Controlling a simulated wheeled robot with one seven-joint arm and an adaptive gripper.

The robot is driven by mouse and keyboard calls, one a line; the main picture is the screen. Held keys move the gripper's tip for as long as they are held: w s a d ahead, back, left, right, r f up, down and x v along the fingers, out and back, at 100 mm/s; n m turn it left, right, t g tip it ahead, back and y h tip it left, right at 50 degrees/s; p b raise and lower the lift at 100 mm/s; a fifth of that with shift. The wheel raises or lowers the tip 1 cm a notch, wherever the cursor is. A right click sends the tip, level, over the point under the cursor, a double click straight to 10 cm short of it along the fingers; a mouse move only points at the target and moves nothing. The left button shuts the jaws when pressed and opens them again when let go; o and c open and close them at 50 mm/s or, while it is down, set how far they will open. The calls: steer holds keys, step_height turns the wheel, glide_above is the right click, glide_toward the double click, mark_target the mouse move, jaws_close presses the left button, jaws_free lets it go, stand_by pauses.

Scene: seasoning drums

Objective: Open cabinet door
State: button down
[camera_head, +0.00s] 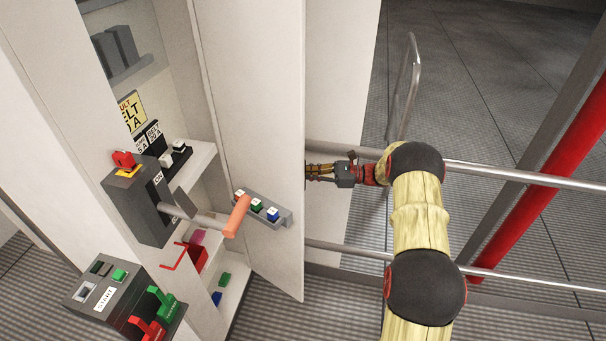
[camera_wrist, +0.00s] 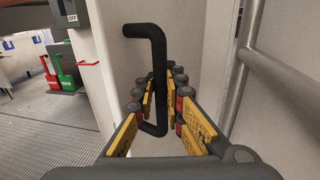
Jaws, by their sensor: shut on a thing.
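The white cabinet door (camera_head: 255,90) stands swung out from the cabinet (camera_head: 180,60), and the cabinet's inside is in view. The black bent door handle (camera_wrist: 158,60) shows in the wrist view on the door's pale outer face (camera_wrist: 195,40). My gripper (camera_wrist: 163,92) has its yellow-padded fingers on both sides of the handle's upright bar and is shut on it. In the head view my gripper (camera_head: 325,171) is at the door's right edge. The door hides its fingertips and the handle there.
A grey switch box (camera_head: 140,205) with an orange-gripped lever (camera_head: 237,216) is on the cabinet's left side. A button box (camera_head: 120,295) stands lower left. Metal rails (camera_head: 520,175) run behind my arm, with a red post (camera_head: 560,170) at right. Tiled floor lies beyond.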

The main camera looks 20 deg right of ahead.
steer(key=shift+f, duration=0.1)
steer(key=c, duration=1.9)
jaws_free()
steer(key=shift+d, duration=0.1)
steer(key=v, duration=1.2)
